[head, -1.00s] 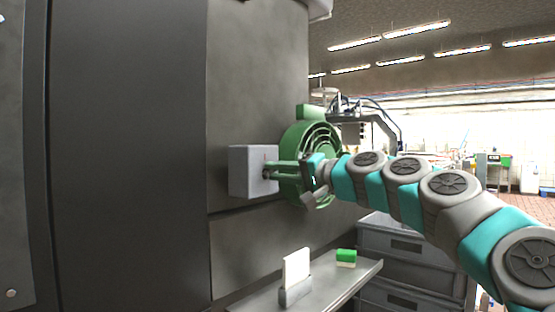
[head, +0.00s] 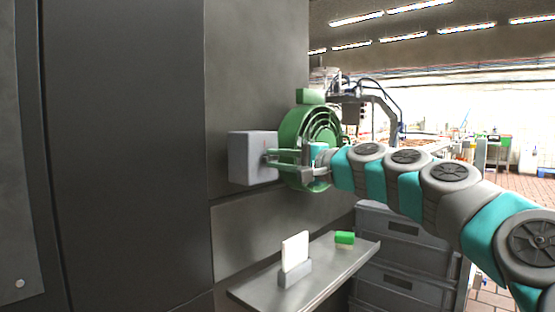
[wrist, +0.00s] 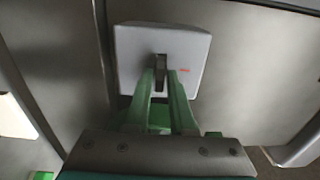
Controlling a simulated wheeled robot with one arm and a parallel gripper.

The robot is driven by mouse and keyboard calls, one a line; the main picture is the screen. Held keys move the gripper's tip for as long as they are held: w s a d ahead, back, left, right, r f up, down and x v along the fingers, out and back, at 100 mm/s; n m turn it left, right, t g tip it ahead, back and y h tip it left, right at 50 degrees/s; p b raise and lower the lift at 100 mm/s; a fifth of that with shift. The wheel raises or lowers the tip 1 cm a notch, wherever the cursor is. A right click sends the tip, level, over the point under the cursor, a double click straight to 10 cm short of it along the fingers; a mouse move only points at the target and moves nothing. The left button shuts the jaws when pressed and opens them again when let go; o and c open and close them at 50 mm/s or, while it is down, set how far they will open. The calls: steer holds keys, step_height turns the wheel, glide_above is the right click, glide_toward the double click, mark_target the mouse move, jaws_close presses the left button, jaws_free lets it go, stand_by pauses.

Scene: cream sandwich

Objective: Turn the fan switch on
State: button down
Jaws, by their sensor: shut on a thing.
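The fan switch is a light grey box (head: 252,158) on the dark wall panel, with a small dark lever (wrist: 160,68) on its face in the wrist view. A small red mark shows right of the lever. My gripper (head: 269,159) reaches the box from the right. Its two green fingers (wrist: 161,82) lie on either side of the lever and are shut on it. The green fan (head: 325,125) stands just behind my gripper, partly hidden by it. I cannot tell the lever's on or off position.
A metal shelf (head: 330,262) juts out below, with a white card in a grey stand (head: 295,256) and a green-topped block (head: 345,238). Grey drawers (head: 400,240) stand right of the shelf. The tall dark panel (head: 125,150) fills the left.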

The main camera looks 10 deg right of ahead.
steer(key=c, duration=0.9)
jaws_free()
steer(key=b+v, duration=0.1)
steer(key=v, duration=0.7)
steer(key=shift+w, duration=0.1)
